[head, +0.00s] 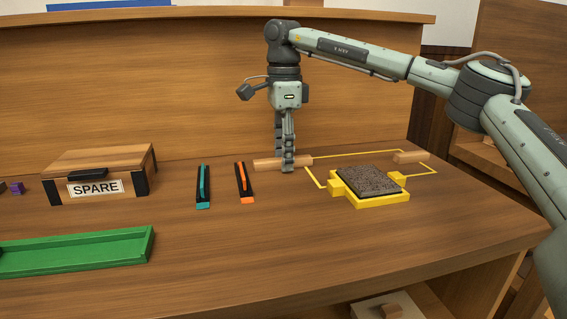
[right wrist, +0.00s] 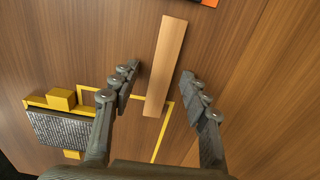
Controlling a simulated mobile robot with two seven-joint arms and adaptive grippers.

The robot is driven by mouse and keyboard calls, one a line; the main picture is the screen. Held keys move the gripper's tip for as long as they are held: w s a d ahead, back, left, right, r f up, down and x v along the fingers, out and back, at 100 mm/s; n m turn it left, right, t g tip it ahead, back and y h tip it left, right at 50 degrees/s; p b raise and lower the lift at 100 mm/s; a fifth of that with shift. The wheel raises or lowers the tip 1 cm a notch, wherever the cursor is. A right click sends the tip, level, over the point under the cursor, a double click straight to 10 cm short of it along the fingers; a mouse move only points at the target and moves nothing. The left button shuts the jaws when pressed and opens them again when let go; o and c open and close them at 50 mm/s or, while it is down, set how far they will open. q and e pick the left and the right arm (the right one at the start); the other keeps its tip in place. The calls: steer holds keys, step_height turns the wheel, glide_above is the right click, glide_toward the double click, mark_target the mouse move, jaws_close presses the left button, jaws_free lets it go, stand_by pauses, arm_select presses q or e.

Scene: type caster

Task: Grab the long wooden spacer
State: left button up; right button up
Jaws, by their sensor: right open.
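The long wooden spacer (head: 265,164) is a light wooden bar lying on the desk, its right end at the yellow outline. My right gripper (head: 288,164) points down over it, and the fingers hide part of the bar in the head view. In the right wrist view, the spacer (right wrist: 167,62) runs between the two open fingers of my right gripper (right wrist: 159,74), with a gap on each side. A shorter wooden block (head: 409,157) lies at the far right of the yellow outline. My left gripper is out of view.
A yellow frame with a dark textured block (head: 370,187) stands right of the spacer. Left of it lie an orange-and-black piece (head: 244,182) and a teal-and-black piece (head: 203,186). A SPARE box (head: 101,173) and green tray (head: 75,252) are farther left. The desk's front middle is clear.

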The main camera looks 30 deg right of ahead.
steer(key=shift+w, duration=0.1)
jaws_close()
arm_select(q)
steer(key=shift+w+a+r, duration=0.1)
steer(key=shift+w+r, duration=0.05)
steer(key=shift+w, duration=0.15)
arm_select(e)
steer(key=shift+r, duration=0.15)
